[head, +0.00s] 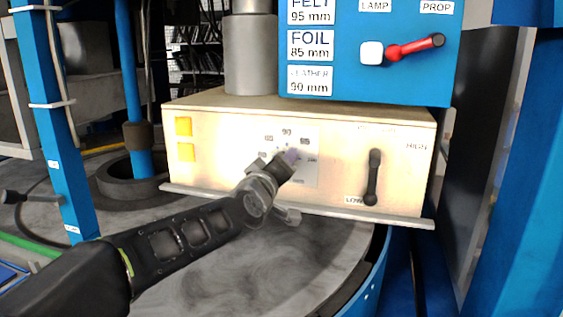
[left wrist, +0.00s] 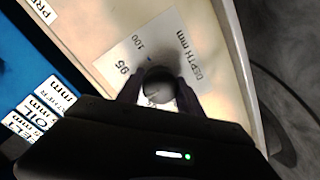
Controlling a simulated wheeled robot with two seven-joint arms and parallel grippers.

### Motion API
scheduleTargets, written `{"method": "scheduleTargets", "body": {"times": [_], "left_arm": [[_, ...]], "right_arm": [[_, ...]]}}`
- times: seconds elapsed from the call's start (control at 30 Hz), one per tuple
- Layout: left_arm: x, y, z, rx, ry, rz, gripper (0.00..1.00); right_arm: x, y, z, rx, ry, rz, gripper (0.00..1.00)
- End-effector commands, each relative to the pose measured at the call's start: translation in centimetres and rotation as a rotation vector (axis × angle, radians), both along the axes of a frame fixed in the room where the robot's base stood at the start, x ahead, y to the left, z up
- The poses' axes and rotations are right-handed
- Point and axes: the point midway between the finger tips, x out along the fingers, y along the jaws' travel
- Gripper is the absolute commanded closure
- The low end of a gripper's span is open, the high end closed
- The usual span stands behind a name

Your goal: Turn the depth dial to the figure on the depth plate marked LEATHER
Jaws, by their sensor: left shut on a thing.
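The depth dial (head: 291,155) sits on the front of the cream control box, in the middle of a pale scale. Its round end also shows in the left wrist view (left wrist: 158,85). My left gripper (head: 284,160) is shut on the dial, one finger on each side. The scale (head: 309,178) shows 90 at its top, with 85 to the left and 95 to the right. In the left wrist view 95 and 100 are readable beside the dial. Which figure the dial points at is hard to tell. The depth plate marked LEATHER (head: 310,80) reads 90 mm.
Above it, plates read FOIL 85 mm (head: 310,44) and FELT 95 mm (head: 310,11). A red-handled lamp/prop switch (head: 410,48) is at upper right. A black LOW–HIGH lever (head: 374,178) stands right of the dial. A ledge (head: 350,213) runs under the box.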

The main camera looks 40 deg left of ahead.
Motion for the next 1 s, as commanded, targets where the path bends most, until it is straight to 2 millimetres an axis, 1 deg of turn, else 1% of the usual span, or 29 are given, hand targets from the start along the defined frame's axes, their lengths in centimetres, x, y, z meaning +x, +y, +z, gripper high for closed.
{"method": "scheduleTargets", "body": {"times": [0.03,0.43,0.47,0.7,1.0], "left_arm": [[0.02,-0.02,-0.25,0.005,0.007,-0.001,0.97],[0.02,-0.02,-0.30,0.010,0.010,-0.001,0.97],[0.02,-0.02,-0.30,0.010,0.010,-0.001,0.55],[0.01,0.00,-0.16,0.011,0.007,0.000,0.36],[-0.15,-0.03,-0.04,0.012,0.005,0.000,0.35]], "right_arm": [[0.00,-0.01,0.03,0.000,0.000,0.000,0.64],[-0.01,-0.01,0.02,0.000,0.000,0.000,0.64],[-0.01,-0.01,0.02,0.000,0.000,0.000,0.64],[-0.02,-0.01,0.03,0.000,0.000,0.000,0.64],[-0.02,-0.01,0.00,0.000,0.000,0.000,0.64]]}}
